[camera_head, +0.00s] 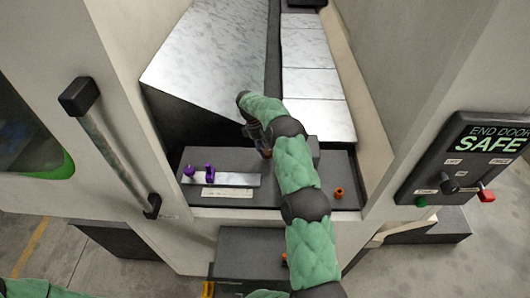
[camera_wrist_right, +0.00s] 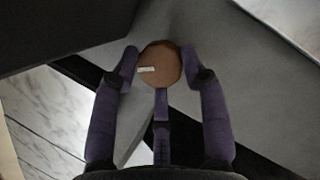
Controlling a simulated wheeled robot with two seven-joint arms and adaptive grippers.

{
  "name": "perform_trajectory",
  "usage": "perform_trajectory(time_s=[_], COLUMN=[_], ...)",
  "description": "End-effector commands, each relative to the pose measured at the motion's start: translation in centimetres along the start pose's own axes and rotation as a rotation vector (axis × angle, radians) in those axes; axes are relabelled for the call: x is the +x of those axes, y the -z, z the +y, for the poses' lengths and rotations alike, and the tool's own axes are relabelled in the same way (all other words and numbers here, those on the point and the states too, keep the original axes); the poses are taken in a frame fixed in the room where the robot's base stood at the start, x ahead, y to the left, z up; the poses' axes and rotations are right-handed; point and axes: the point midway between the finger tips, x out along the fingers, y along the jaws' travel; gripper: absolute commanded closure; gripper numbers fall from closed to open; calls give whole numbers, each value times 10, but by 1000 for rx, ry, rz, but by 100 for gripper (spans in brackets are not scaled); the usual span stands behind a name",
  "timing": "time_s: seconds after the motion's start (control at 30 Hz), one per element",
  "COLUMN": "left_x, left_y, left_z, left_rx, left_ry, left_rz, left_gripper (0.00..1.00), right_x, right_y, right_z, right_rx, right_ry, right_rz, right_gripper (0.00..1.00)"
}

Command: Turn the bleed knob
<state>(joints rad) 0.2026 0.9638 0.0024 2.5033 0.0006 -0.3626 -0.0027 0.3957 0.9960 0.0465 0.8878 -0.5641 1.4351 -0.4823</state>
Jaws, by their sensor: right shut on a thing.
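A round orange-brown knob (camera_wrist_right: 160,60) with a small pale mark on its face shows in the right wrist view. My right gripper (camera_head: 264,143) reaches over the dark ledge inside the machine opening in the head view. Its purple fingers are closed around the knob, one on each side and one below. In the head view the gripper and wrist cover most of the knob. I cannot read a label that names it. My left gripper is out of view; only a bit of green sleeve shows at the lower left.
The dark ledge (camera_head: 330,165) also bears a pale plate (camera_head: 236,180) with purple fittings (camera_head: 209,170) and a small orange knob (camera_head: 339,192). A control panel (camera_head: 463,160) reading "END DOOR SAFE" is at the right. A door handle (camera_head: 112,150) stands out at the left.

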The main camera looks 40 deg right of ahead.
Motion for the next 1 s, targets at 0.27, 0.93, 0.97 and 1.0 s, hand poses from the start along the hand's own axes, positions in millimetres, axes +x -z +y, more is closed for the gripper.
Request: perform_trajectory(time_s=[0.27,0.93,0.97,1.0], left_x=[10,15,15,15], left_y=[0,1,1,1], left_z=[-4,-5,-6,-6], left_rx=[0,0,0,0], left_ry=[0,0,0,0], left_rz=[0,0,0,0], left_gripper=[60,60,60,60], right_x=[6,8,8,8], right_y=[-4,-4,-4,-4], right_z=[2,0,0,0], right_rx=[240,557,560,563], right_ry=[104,238,240,242], right_rz=[-16,-25,-25,-25], right_gripper=[88,88,88,88])
